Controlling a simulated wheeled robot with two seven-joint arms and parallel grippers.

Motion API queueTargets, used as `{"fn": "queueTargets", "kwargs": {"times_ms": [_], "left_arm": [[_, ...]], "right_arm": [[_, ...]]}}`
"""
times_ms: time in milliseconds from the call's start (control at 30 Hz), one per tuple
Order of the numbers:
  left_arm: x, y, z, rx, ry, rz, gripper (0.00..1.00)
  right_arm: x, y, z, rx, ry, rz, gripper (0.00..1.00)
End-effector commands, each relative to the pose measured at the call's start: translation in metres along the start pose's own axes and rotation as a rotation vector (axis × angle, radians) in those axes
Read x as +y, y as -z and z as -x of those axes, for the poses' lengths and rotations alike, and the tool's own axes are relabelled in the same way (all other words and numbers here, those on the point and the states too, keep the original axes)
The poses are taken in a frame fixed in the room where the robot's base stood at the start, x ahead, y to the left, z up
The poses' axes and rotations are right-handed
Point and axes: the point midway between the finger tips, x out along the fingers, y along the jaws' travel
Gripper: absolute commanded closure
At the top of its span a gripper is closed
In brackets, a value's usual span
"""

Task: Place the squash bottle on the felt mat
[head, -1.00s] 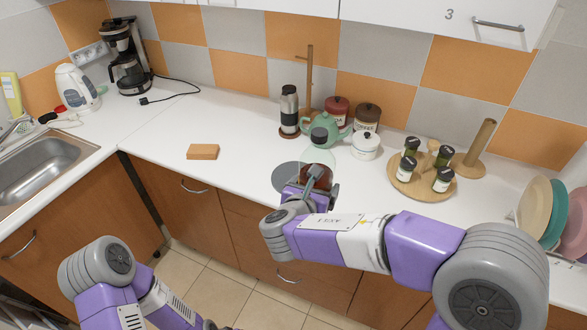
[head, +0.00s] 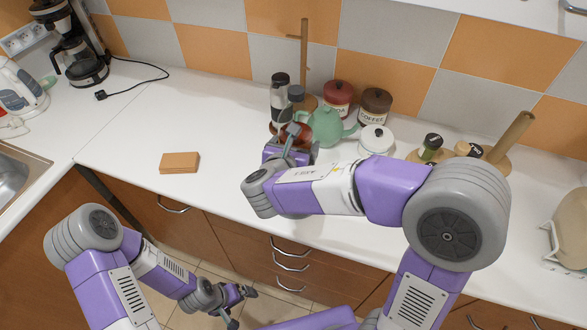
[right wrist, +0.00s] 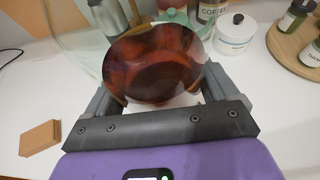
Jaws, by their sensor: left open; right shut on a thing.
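The squash bottle (head: 301,133), clear with red-brown liquid and a dark cap, is held in my right gripper (head: 287,148) over the counter. It shows in front of the teapot and the dark flask. In the right wrist view, the bottle's red-brown part (right wrist: 158,72) fills the space between the two fingers of my right gripper (right wrist: 155,98). I cannot tell whether its base touches anything. The grey round felt mat is not visible now; my right gripper and arm cover that area. My left gripper (head: 243,306) is open and empty, low in front of the drawers.
A green teapot (head: 326,126), a dark flask (head: 279,88), red and brown canisters and a white pot (head: 376,140) stand close behind. A wooden spice stand (head: 415,154) is to the right. A brown block (head: 180,163) lies left on otherwise clear counter (head: 125,150).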

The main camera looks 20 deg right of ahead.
Motion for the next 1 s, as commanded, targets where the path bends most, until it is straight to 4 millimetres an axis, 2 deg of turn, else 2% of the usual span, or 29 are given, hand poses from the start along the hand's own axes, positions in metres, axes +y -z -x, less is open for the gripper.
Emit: {"fn": "queueTargets", "kwargs": {"times_ms": [100, 267, 567, 1000], "left_arm": [[-0.003, 0.000, -0.006, 0.000, 0.000, 0.000, 0.01], [-0.004, 0.000, -0.009, 0.000, 0.000, 0.000, 0.01], [-0.008, 0.001, -0.022, 0.000, 0.000, 0.000, 0.01], [-0.009, 0.001, -0.024, 0.000, 0.000, 0.000, 0.01]], "right_arm": [[0.001, 0.014, -0.006, -0.006, -0.001, 0.000, 0.88], [0.001, 0.023, -0.010, -0.007, -0.001, -0.002, 0.88], [0.001, 0.061, -0.026, -0.006, 0.000, -0.001, 0.88], [0.001, 0.066, -0.028, -0.008, -0.002, -0.004, 0.88]]}}
